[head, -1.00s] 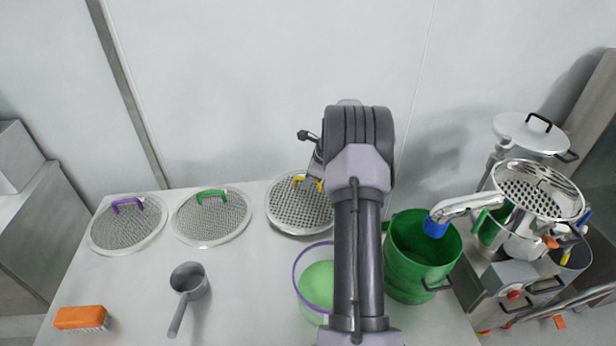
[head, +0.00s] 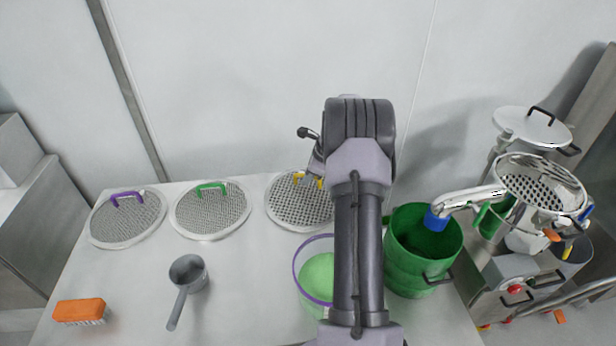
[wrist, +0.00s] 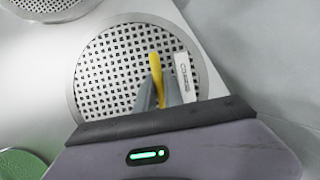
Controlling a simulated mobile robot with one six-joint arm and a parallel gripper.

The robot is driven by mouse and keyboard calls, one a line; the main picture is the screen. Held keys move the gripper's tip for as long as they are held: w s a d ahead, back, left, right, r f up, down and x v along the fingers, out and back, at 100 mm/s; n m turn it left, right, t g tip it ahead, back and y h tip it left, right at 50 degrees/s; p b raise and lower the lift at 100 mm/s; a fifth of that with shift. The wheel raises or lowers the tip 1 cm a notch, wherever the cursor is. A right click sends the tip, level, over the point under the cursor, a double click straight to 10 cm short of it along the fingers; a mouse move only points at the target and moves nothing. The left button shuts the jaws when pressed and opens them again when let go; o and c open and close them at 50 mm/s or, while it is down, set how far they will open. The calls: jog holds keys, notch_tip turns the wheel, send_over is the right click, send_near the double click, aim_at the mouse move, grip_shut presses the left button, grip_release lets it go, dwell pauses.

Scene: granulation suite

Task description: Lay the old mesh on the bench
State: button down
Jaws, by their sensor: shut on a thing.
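A round mesh with a yellow handle (head: 297,205) is at the back middle of the bench (head: 240,290). It appears flat on the bench top or very close to it. My gripper (wrist: 160,103) is shut on its yellow handle (wrist: 156,72). The wrist view shows the coarse square-holed mesh (wrist: 110,70) inside a metal rim, with a small white label (wrist: 184,74) on it. In the head view my arm hides the mesh's right edge and most of the gripper.
A green-handled mesh (head: 212,214) and a purple-handled mesh (head: 125,222) lie to the left. In front are a grey scoop (head: 188,275), an orange brush (head: 80,310), a purple-rimmed bowl (head: 318,278) and a green container (head: 422,265). A machine with a perforated metal part (head: 540,185) stands right.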

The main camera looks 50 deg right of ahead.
jog(key=shift+f+b, duration=0.5)
jog(key=shift+f, duration=0.25)
jog(key=c, duration=1.4)
grip_release()
jog(key=shift+o, duration=0.2)
jog(key=p+v, duration=0.5)
jog(key=v, duration=1.2)
jog(key=shift+r, duration=0.2)
